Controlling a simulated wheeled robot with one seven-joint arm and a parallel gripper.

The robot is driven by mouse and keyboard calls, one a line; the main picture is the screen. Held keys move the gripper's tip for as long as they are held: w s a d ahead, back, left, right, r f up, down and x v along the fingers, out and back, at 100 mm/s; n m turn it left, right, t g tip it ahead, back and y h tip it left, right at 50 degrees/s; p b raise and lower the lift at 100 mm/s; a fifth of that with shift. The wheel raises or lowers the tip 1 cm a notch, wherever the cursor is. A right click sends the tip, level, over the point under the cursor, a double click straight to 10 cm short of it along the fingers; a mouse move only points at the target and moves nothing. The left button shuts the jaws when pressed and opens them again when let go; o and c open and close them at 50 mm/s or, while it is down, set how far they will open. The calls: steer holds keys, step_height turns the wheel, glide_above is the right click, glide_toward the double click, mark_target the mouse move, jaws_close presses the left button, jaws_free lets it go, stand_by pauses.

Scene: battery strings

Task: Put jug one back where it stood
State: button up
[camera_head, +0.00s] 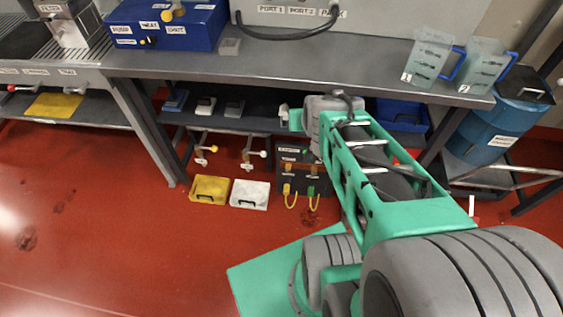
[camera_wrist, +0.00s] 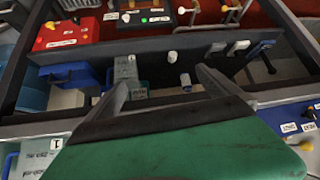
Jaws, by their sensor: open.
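Two clear jugs with blue handles stand upright on the grey bench at the right in the head view: a left one (camera_head: 426,60) and a right one (camera_head: 482,66). A jug marked 1 (camera_wrist: 38,158) is partly in view at the lower left of the wrist view; it appears to be the left one. My gripper (camera_wrist: 162,81) is open, with its fingers spread and nothing held between them. It is low, by the shelf under the bench, apart from the jugs. In the head view my arm hides its fingertips.
The grey bench top (camera_head: 345,60) carries a blue box (camera_head: 168,28) and a port panel (camera_head: 385,14). Below are a dark shelf with small parts, a blue bin (camera_head: 404,114), and yellow (camera_head: 209,189) and white (camera_head: 250,194) trays. A blue drum (camera_head: 495,125) stands right. Red floor is open at left.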

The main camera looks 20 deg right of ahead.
steer(key=s+a+f+n+g+y, duration=0.1)
steer(key=s+a+n+g+y, duration=0.2)
steer(key=s+a, duration=0.7)
steer(key=a+n+g, duration=0.1)
steer(key=a+g, duration=0.1)
steer(key=a, duration=0.1)
steer(key=shift+g, duration=0.3)
